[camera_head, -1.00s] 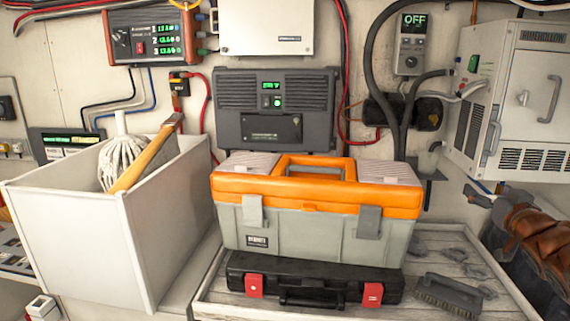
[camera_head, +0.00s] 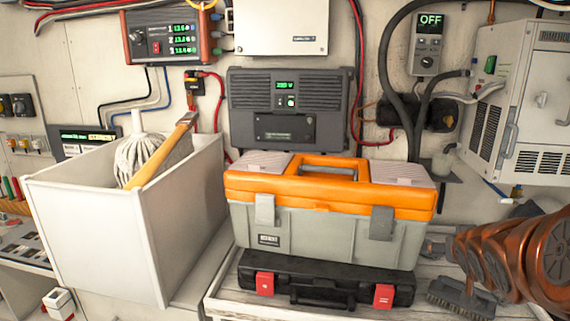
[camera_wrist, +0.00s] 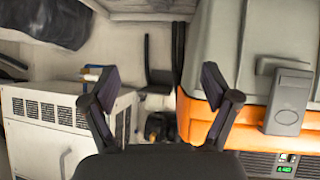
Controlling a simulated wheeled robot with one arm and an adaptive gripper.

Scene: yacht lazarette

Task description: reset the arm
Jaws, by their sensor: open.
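My gripper (camera_wrist: 157,88) shows in the wrist view, with its two dark fingers spread apart and nothing between them. Beyond the fingers there are the wall and some dark fittings. The arm is to the right of the grey and orange toolbox (camera_head: 335,240). In the wrist view the toolbox (camera_wrist: 250,60) fills the right side, beside the right finger.
A white bin (camera_head: 95,235) holds a mop (camera_head: 138,155) and a wooden-handled tool. A white vented unit (camera_head: 525,110) hangs at upper right.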

